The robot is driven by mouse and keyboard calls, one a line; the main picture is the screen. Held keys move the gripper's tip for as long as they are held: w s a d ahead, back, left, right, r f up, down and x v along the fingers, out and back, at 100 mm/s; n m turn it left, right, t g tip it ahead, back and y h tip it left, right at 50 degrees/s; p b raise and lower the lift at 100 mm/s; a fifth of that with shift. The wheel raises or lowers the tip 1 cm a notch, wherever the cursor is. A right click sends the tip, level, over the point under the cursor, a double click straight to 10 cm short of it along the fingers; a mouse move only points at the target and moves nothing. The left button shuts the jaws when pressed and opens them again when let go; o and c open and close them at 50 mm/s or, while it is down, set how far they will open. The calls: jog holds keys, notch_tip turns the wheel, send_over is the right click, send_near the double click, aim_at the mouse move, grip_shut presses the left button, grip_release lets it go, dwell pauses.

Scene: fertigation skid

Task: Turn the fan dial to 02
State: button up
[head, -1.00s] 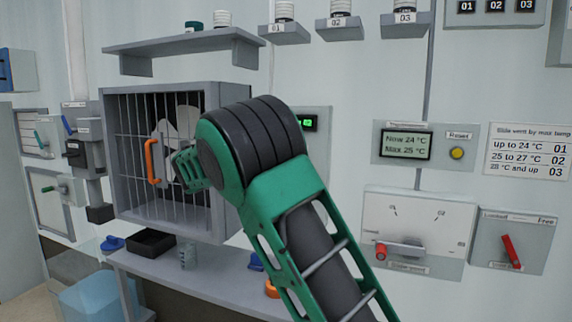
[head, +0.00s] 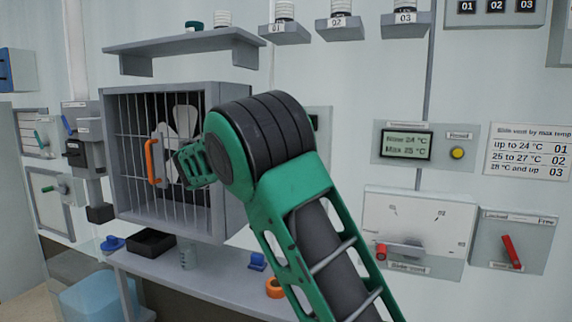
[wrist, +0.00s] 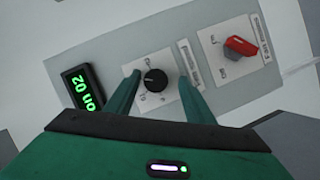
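The fan dial is a round black knob (wrist: 155,80) on a white plate (wrist: 166,109), in the middle of the wrist view. My gripper (wrist: 158,77) is open, with one green finger on each side of the knob. Gaps show between the fingers and the knob, and nothing is held. The knob's pointer and small marks are hard to read. A display (wrist: 84,88) left of the dial reads "on 02" in green. In the head view my arm hides the dial and gripper, and the caged fan (head: 180,130) is at left.
A red switch (wrist: 240,46) sits on a white plate right of the dial in the wrist view. In the head view, a shelf (head: 215,262) with small objects lies below the fan cage (head: 231,160). A white panel with a red-tipped lever (head: 381,251) is at right.

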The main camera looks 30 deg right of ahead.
jog(key=shift+r, duration=0.1)
jog(key=v, duration=1)
jog(key=shift+a, duration=0.4)
jog(key=shift+s, duration=0.1)
